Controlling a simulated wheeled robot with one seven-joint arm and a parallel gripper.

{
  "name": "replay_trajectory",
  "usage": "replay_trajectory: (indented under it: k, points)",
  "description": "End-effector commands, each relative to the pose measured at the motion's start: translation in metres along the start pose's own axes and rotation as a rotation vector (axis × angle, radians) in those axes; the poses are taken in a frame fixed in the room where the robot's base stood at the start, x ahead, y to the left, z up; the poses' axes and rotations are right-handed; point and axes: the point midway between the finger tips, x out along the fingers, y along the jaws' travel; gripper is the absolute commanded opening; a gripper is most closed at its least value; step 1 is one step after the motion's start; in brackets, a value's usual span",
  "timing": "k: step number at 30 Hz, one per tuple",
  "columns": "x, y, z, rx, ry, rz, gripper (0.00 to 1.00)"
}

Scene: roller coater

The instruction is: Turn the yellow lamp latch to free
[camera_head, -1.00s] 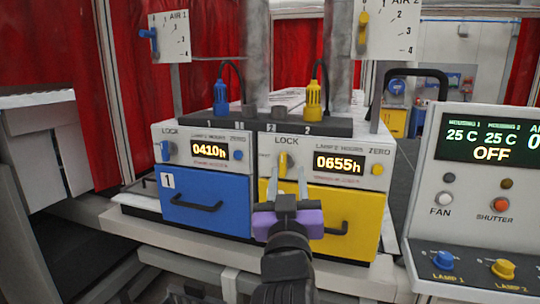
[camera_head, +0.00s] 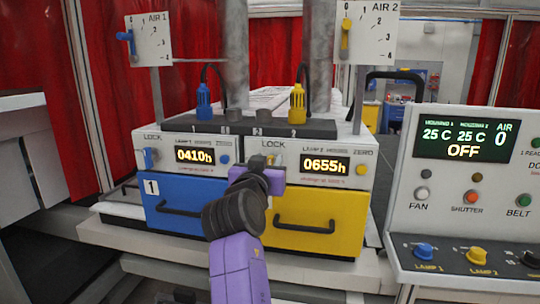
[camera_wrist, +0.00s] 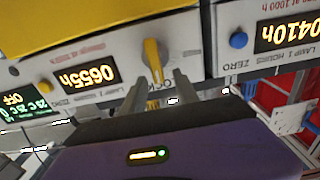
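The yellow lamp latch (camera_wrist: 153,62) sits on the white panel of the lamp 2 unit, under its LOCK label. In the wrist view it stands roughly upright. My gripper (camera_wrist: 162,80) is open there, with one finger on each side of the latch's near end. I cannot tell whether either finger touches it. In the head view my gripper (camera_head: 271,164) is at the panel and hides most of the latch. The lamp 2 display (camera_head: 325,166) reads 0655h.
A yellow drawer (camera_head: 345,205) with a black handle is below the panel. The lamp 1 unit with a blue drawer (camera_head: 160,190) and blue latch (camera_head: 149,158) stands at left. A yellow zero button (camera_head: 361,170) is right of the display. A control console (camera_head: 465,200) stands at right.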

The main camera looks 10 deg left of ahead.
Motion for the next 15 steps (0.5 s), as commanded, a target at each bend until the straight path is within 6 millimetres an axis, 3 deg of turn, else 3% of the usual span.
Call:
replay_trajectory:
  k: [6, 15]
  points:
    - [0.02, 0.0, -0.001, 0.0, 0.0, 0.001, 0.36]
    - [0.025, 0.0, 0.0, 0.0, 0.001, 0.0, 0.36]
